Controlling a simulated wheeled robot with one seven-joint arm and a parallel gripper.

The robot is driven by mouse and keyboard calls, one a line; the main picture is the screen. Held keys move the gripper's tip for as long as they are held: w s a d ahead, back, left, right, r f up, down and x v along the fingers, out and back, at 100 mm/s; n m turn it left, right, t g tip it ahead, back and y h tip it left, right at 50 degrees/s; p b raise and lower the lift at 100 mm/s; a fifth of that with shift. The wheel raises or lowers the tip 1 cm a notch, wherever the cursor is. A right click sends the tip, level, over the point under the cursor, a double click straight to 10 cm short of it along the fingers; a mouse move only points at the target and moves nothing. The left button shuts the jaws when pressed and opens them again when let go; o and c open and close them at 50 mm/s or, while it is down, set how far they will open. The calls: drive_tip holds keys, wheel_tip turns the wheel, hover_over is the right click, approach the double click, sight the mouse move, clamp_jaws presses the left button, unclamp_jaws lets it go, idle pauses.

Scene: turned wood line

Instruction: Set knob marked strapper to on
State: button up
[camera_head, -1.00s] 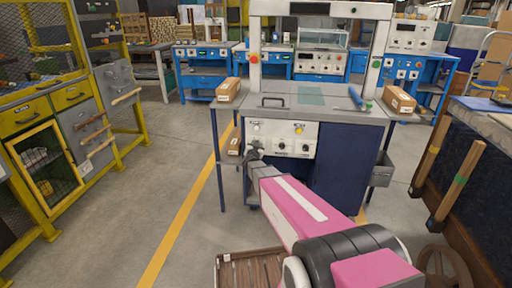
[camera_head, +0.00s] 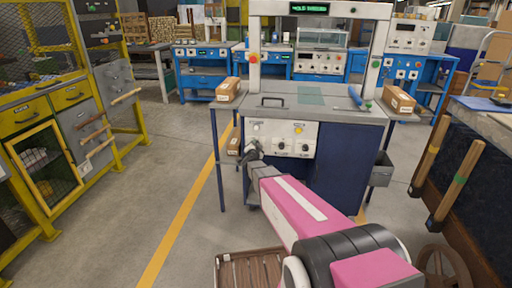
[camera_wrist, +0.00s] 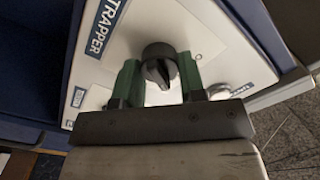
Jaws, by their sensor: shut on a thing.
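The dark round knob (camera_wrist: 160,68) sits on a white panel (camera_wrist: 215,50) whose label reads "TRAPPER", its first letter cut off. My gripper (camera_wrist: 158,62) has its two green fingers on either side of this knob and is shut on it. In the head view, my gripper (camera_head: 254,150) is at the left of the machine's front control panel (camera_head: 299,132) and hides the knob there. A display (camera_head: 310,8) on top of the machine's arch is lit with green text, too small to read surely.
Two more dark knobs and a yellow button (camera_head: 299,130) are on the panel to the right of my gripper. Cardboard boxes (camera_head: 228,90) stand on the side shelves. A wooden pallet (camera_head: 250,272) lies on the floor in front. Floor is open at left.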

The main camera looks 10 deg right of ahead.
drive_tip(key=o, duration=0.9)
drive_tip(key=shift+s, duration=0.1)
drive_tip(key=v, duration=1)
drive_tip(key=shift+s+a, duration=0.15)
drive_tip(key=shift+s, duration=0.2)
